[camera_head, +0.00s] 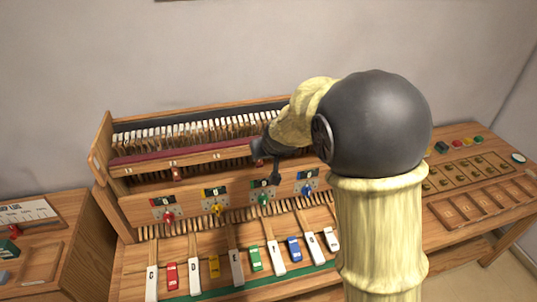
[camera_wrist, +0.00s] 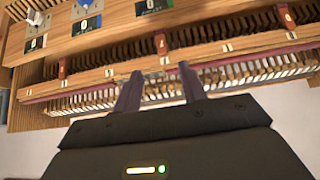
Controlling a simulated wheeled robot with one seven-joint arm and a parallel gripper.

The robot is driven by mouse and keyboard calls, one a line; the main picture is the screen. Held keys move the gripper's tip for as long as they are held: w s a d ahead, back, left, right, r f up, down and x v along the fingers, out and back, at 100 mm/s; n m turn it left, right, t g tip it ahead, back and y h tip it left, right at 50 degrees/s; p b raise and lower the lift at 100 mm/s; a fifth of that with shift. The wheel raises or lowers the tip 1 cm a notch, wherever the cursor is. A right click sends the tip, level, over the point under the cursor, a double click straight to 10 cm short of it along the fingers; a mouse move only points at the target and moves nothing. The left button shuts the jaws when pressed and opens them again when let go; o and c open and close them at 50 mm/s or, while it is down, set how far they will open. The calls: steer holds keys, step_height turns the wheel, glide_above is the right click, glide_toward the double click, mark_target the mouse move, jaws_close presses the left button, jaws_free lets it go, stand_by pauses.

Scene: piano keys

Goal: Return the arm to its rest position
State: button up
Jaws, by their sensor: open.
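My arm, with its pale yellow segments and a big dark joint, rises at the right of the head view and bends left toward the piano mechanism. My gripper (camera_head: 267,163) hangs in front of the mechanism's wooden rails, above the numbered panels. In the wrist view my gripper (camera_wrist: 158,85) shows two dark fingers spread apart with nothing between them. Behind them are a wooden rail (camera_wrist: 108,73) and a row of white-tipped hammers (camera_wrist: 270,70). I cannot tell whether the fingers touch the rail. My arm hides part of the mechanism's right side.
Large keys, such as a green key (camera_head: 255,259) and a red key (camera_head: 172,275), lie below the panels with red, yellow, green and blue knobs. A compartmented wooden tray (camera_head: 484,208) lies at right. A side cabinet (camera_head: 75,238) stands at left. The wall behind is bare.

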stand_by(0.4)
steer(key=s+d+f+m+g+h, duration=0.1)
steer(key=s+d+f+g, duration=0.1)
steer(key=s+d, duration=0.6)
steer(key=s+d+f+m+g+h, duration=0.1)
steer(key=s+d+f+m+g, duration=0.1)
steer(key=s+d, duration=0.7)
steer(key=s+f+g, duration=0.1)
steer(key=s+f, duration=0.1)
steer(key=s, duration=0.5)
steer(key=shift+f+b, duration=0.2)
steer(key=shift+b, duration=0.1)
